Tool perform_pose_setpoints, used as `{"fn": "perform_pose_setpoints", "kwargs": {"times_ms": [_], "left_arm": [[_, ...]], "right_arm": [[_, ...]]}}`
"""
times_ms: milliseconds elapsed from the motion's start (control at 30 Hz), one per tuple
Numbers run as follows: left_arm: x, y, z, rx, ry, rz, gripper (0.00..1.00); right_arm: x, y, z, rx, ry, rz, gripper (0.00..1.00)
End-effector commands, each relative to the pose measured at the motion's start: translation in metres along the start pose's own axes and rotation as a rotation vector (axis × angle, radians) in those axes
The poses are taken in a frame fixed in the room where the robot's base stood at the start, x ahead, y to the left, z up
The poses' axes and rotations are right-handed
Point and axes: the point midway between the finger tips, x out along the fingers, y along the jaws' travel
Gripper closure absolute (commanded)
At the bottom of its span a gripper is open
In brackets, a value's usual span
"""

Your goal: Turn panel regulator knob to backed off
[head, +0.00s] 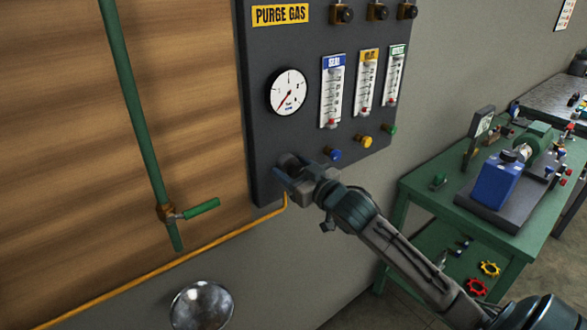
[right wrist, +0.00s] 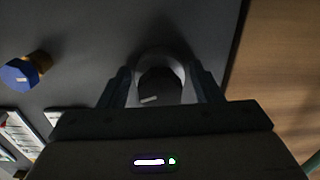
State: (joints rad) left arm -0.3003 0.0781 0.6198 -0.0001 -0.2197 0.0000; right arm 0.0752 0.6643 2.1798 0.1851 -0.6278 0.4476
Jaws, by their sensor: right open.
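The dark regulator knob (right wrist: 160,86) is on the lower left of the grey purge gas panel (head: 300,120). It has a pale mark on its face and a lighter ring behind it. In the head view the knob (head: 289,160) is partly hidden by my right gripper (head: 283,175). In the right wrist view the open fingers of my right gripper (right wrist: 162,88) stand on either side of the knob. I cannot tell whether they touch it. The pressure gauge (head: 288,92) above has a red needle pointing to the lower left. My left gripper is not in view.
Three flow tubes have blue (head: 334,154), yellow (head: 364,142) and green (head: 390,130) knobs below them. A green pipe with a valve handle (head: 202,209) is left of the panel. A green table (head: 420,195) with a blue pump stands at the right.

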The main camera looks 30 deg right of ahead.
Motion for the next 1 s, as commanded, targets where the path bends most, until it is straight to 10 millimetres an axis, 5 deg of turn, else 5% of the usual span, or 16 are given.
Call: {"fn": "perform_pose_setpoints", "kwargs": {"times_ms": [67, 300, 667, 1000], "left_arm": [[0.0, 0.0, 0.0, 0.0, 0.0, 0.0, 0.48], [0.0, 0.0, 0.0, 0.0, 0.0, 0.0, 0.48], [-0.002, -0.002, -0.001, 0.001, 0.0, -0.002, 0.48], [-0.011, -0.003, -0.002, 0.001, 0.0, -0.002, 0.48]], "right_arm": [[0.0, 0.0, 0.0, 0.0, 0.0, 0.0, 0.41], [0.0, 0.0, 0.0, 0.0, 0.0, 0.0, 0.86], [0.0, 0.0, -0.001, -0.05, 0.0, 0.0, 0.86], [0.0, 0.0, -0.001, -0.288, -0.001, 0.0, 0.86]]}}
